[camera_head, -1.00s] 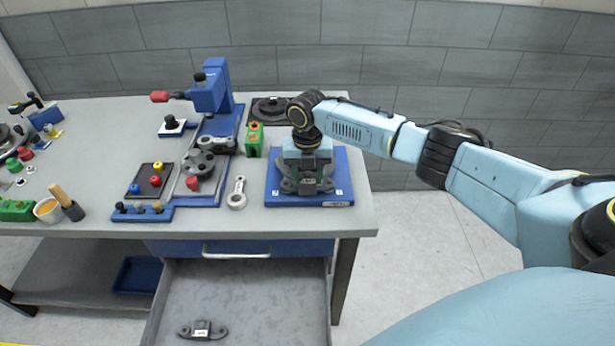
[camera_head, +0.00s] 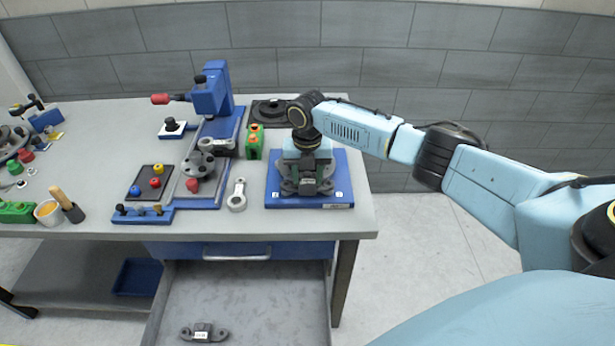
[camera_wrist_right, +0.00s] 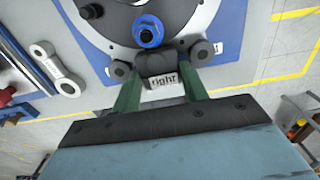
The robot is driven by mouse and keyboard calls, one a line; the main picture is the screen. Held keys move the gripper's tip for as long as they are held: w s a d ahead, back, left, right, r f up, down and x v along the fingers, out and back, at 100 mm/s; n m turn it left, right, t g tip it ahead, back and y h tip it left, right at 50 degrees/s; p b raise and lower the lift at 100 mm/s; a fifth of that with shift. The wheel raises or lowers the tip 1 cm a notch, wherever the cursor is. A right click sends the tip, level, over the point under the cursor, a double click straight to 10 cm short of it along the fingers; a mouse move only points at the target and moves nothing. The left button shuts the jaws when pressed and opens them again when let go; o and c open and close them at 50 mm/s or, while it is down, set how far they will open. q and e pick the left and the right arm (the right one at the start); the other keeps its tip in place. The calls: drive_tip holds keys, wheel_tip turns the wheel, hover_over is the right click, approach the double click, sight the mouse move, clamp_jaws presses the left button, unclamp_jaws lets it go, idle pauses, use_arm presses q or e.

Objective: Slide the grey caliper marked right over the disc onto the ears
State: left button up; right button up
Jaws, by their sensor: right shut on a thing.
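The grey caliper with a white label reading "right" shows in the wrist view (camera_wrist_right: 156,62), at the near edge of the disc (camera_wrist_right: 107,22). A blue hub nut (camera_wrist_right: 147,30) is at the disc's middle. My right gripper (camera_wrist_right: 161,84) is shut on the caliper, with one green finger on each side of it. Round dark lugs show at both ends of the caliper, but I cannot tell whether they sit on the ears. In the head view my right gripper (camera_head: 308,169) is over the blue fixture board (camera_head: 343,180) and hides much of the disc. My left gripper is out of view.
A second grey caliper (camera_head: 204,332) lies in the open drawer (camera_head: 265,300). A link with two eyes (camera_head: 238,195) lies left of the board.

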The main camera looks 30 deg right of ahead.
drive_tip(key=shift+w+f, duration=0.1)
idle(0.6)
drive_tip(key=o, duration=0.9)
drive_tip(key=shift+r+p, duration=1.5)
drive_tip(key=shift+p, duration=0.1)
drive_tip(key=shift+o, duration=0.5)
drive_tip(key=o, duration=0.5)
drive_tip(key=shift+f, duration=0.1)
